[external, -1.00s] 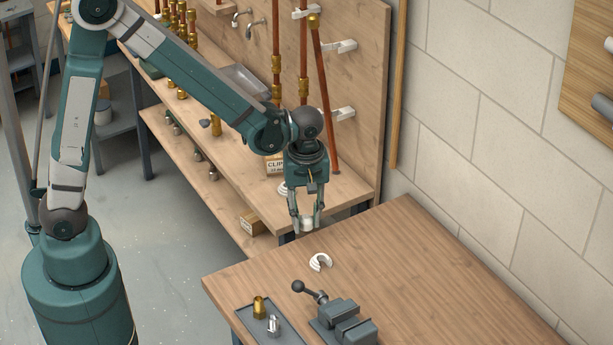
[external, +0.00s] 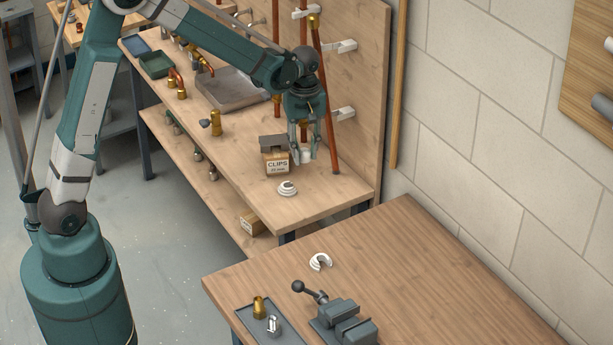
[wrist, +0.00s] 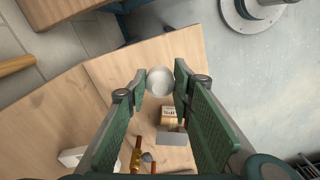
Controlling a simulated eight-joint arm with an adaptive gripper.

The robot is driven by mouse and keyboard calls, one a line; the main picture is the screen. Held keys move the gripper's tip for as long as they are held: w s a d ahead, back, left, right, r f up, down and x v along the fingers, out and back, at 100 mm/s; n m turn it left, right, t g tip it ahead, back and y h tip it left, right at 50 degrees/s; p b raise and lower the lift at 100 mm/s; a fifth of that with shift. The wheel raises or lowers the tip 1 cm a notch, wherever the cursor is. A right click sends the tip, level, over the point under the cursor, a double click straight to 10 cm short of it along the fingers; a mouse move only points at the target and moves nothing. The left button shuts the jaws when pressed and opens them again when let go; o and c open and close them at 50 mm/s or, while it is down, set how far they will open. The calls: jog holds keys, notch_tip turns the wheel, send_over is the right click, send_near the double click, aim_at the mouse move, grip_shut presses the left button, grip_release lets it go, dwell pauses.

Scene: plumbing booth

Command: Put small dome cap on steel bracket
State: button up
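My gripper (external: 304,152) is above the right end of the wooden bench, beside the clips box. Its fingers are closed around a small white dome cap (external: 306,155), which also shows between the fingertips in the wrist view (wrist: 160,82). Pale brackets stick out of the wooden back panel behind and to the right of my gripper, an upper one (external: 341,46) and a lower one (external: 342,114). I cannot tell which one is the steel bracket. A pale block, likely one of these brackets, shows at lower left in the wrist view (wrist: 72,157).
The clips box (external: 277,162) and a white coil (external: 287,188) are on the bench. A leaning copper pipe (external: 327,110) stands close right of my gripper. A grey tray (external: 225,92) lies farther left. The front table (external: 420,270) holds a vise (external: 343,322) and a white ring piece (external: 320,262).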

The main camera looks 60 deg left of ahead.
jog(key=r, duration=0.1)
send_over(275, 140)
jog(key=shift+r+n+p, duration=0.2)
jog(key=shift+n+p, duration=0.2)
jog(key=shift+f, duration=3.15)
jog(key=shift+f, duration=1.85)
jog(key=shift+f, duration=0.2)
jog(key=o, duration=0.7)
jog(key=shift+c, duration=0.2)
